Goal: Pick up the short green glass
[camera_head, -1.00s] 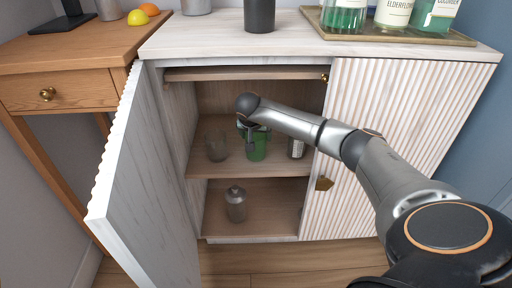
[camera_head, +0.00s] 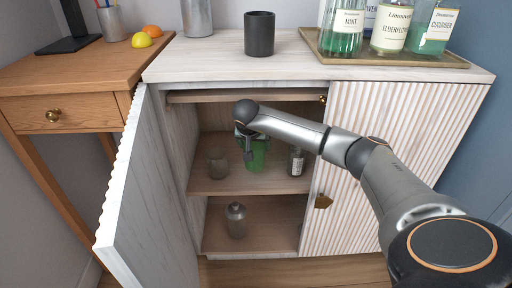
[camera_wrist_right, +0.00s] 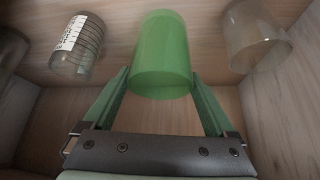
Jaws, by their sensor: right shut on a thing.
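The short green glass (camera_head: 258,156) is on the middle level inside the open cupboard. It also shows, large and translucent, in the right wrist view (camera_wrist_right: 162,50). My right gripper (camera_head: 251,146) reaches in from the right and is shut on the green glass, with one finger on each side in the wrist view (camera_wrist_right: 160,80). The glass looks upright in the head view and sits slightly high against its neighbours. Whether its base is clear of the shelf is hard to tell. My left gripper is not in view.
A clear glass (camera_head: 217,163) stands left of the green one and a labelled jar (camera_head: 297,160) right of it. A stoppered jar (camera_head: 236,220) stands on the lower shelf. The open door (camera_head: 150,190) is at left, the shut door (camera_head: 375,150) at right. A shelf edge (camera_head: 240,97) lies above.

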